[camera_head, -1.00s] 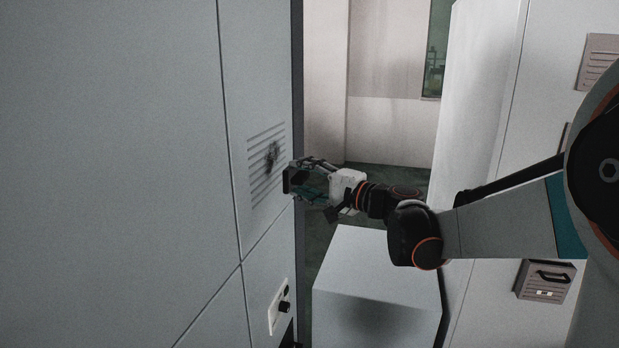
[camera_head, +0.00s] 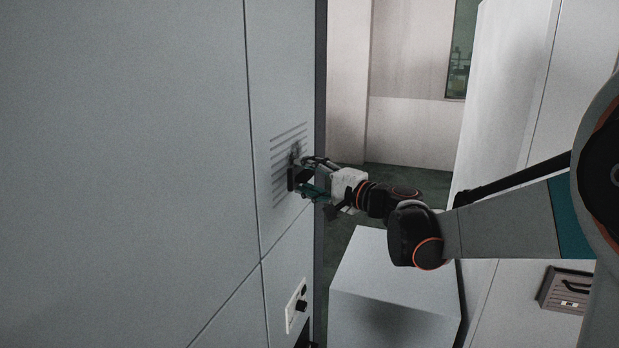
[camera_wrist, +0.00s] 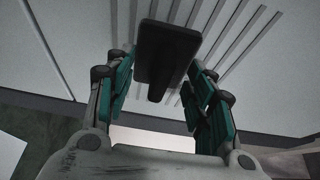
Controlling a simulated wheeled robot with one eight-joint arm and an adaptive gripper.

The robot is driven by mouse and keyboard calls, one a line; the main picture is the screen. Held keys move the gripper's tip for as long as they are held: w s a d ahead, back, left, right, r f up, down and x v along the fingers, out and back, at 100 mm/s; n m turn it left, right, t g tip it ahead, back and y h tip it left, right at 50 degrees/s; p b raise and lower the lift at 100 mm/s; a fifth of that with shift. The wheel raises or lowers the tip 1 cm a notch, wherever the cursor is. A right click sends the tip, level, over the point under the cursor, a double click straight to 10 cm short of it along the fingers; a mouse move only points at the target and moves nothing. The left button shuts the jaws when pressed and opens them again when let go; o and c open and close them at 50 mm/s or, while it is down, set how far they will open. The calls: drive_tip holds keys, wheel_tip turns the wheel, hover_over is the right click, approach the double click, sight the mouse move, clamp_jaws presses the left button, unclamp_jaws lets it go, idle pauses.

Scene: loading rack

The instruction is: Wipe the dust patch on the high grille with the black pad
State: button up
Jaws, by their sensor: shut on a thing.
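The high grille (camera_head: 279,194) is a set of slanted slats in the pale cabinet wall at the left of the head view. Its slats also show behind the pad in the wrist view (camera_wrist: 236,38). The dark dust patch (camera_head: 295,152) lies on the slats, just above the pad and partly hidden. My gripper (camera_head: 306,180) is shut on the black pad (camera_head: 291,178) by its stem. The pad (camera_wrist: 168,52) faces the grille; whether it touches the slats I cannot tell. The wrist view does not show the dust.
Below the grille is a small panel with dark knobs (camera_head: 297,305). A pale box (camera_head: 395,290) stands below my arm. A tall pale cabinet (camera_head: 505,100) stands at the right, with a vented handle unit (camera_head: 566,290) low down. Open floor shows beyond the wall's edge.

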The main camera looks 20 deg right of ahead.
drive_tip(key=shift+w+a, duration=0.6)
drive_tip(key=shift+a, duration=0.2)
idle(0.6)
